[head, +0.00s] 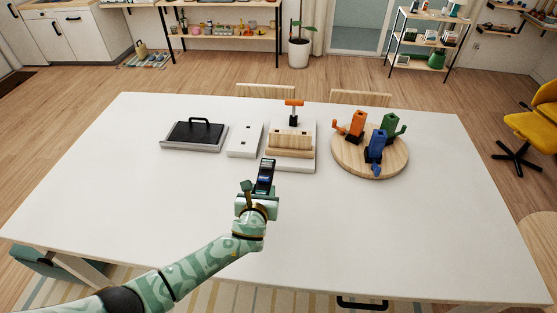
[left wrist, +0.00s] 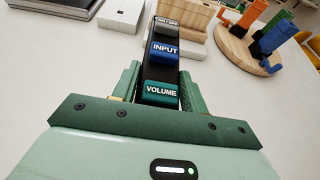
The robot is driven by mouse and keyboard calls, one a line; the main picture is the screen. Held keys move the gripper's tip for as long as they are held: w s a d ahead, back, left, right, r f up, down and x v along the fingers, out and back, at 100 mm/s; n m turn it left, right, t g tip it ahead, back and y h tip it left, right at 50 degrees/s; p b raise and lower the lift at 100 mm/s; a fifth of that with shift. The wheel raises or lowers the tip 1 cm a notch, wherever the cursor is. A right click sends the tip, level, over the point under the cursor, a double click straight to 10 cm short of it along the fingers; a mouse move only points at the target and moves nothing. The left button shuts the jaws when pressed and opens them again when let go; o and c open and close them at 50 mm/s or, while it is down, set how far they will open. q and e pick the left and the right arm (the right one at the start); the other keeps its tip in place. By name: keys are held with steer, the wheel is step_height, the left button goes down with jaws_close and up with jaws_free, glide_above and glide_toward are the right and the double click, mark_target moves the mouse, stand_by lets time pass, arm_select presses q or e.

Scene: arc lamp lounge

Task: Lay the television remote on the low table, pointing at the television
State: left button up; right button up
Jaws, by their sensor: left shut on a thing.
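The remote (head: 265,173) is a slim black bar. In the left wrist view the remote (left wrist: 163,72) shows grey, blue and teal blocks marked ON/OFF, INPUT and VOLUME. My left gripper (head: 262,192) is shut on its near end, and its far end points away from me. The remote shows over the white table (head: 190,200); I cannot tell whether it touches the top. The gripper's green fingers (left wrist: 158,92) lie on either side of the remote. No television is recognizable in either view. My right gripper is not in view.
Beyond the remote stand a black-topped tray with a handle (head: 194,136), a white block (head: 245,140) and a wooden block on a base with an orange-handled piece (head: 291,140). A round board (head: 370,152) holds orange, blue and green pieces. The table's near left and right are clear.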

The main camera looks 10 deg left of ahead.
arm_select(q)
steer(key=shift+s+r, duration=0.1)
steer(key=shift+a+r, duration=0.1)
steer(key=shift+a, duration=0.15)
steer(key=shift+n+y, duration=0.4)
steer(key=shift+y, duration=0.1)
steer(key=r, duration=0.4)
steer(key=shift+a+r+b, duration=0.2)
steer(key=shift+r+b, duration=0.15)
steer(key=shift+r, duration=0.05)
steer(key=s+a+r+m+h+b, duration=0.1)
steer(key=s+a+b, duration=0.6)
steer(key=b, duration=0.9)
steer(key=v, duration=0.3)
steer(key=shift+s+a+r, duration=0.2)
steer(key=shift+s+r, duration=0.05)
steer(key=shift+r, duration=0.1)
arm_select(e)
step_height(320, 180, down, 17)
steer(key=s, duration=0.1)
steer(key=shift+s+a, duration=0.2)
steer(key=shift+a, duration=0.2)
arm_select(q)
steer(key=shift+r, duration=0.1)
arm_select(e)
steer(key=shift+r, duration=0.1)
